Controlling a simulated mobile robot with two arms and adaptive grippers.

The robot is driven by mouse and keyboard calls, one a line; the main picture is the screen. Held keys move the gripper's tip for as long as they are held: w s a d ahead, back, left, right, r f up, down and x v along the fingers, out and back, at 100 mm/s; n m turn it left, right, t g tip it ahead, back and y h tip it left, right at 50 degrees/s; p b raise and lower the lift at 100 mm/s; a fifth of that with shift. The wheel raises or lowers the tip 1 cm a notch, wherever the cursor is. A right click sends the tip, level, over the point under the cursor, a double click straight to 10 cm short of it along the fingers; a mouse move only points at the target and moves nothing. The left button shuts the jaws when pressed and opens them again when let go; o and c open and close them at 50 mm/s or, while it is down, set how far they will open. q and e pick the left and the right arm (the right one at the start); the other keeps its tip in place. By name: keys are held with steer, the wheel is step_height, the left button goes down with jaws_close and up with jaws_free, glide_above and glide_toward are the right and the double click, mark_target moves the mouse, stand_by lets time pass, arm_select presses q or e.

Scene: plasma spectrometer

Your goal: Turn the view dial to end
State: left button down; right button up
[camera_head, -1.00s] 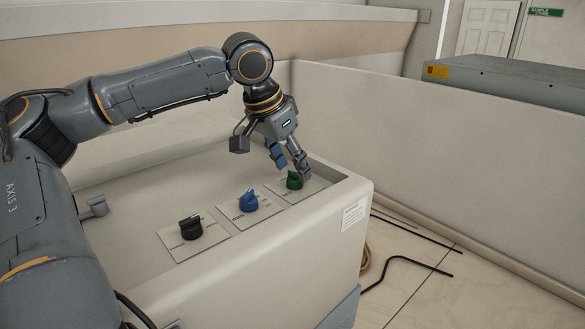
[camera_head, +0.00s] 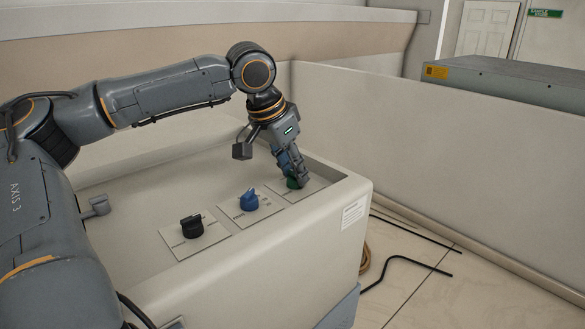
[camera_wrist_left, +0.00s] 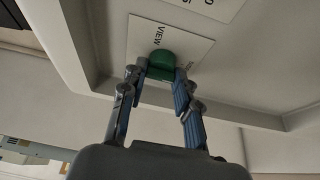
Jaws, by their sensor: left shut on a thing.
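The green view dial (camera_head: 292,183) sits on a white plate at the right end of the row on the console panel. My left gripper (camera_head: 297,178) is lowered over it with its fingers shut on it, partly hiding it. In the left wrist view the green dial (camera_wrist_left: 161,64) lies between the two fingertips of the left gripper (camera_wrist_left: 161,74), on a plate marked "VIEW". The way its pointer faces is hard to tell. My right gripper is not in view.
A blue dial (camera_head: 249,201) and a black dial (camera_head: 191,227) stand on the same panel, left of the green one. A raised rim of the console (camera_head: 347,184) runs close on the right. A grey lever (camera_head: 97,207) is at the panel's left.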

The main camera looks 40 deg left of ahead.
arm_select(q)
steer(key=m+h, duration=0.1)
steer(key=m, duration=0.3)
steer(key=shift+a+m+g+h, duration=0.15)
steer(key=shift+m+g+h, duration=0.15)
steer(key=shift+h, duration=0.1)
steer(key=m+g+h, duration=0.1)
steer(key=m, duration=0.3)
steer(key=shift+w+m, duration=0.15)
steer(key=shift+m, duration=0.15)
steer(key=m, duration=0.2)
steer(key=m+g+h, duration=0.1)
steer(key=m, duration=0.1)
steer(key=shift+w+a+g, duration=0.1)
steer(key=shift+g, duration=0.2)
steer(key=shift+w+m+g, duration=0.1)
steer(key=shift+m+g, duration=0.7)
steer(key=shift+m, duration=1.4)
steer(key=shift+r, duration=0.1)
steer(key=c, duration=1)
jaws_free()
steer(key=v, duration=1.2)
steer(key=shift+a, duration=0.15)
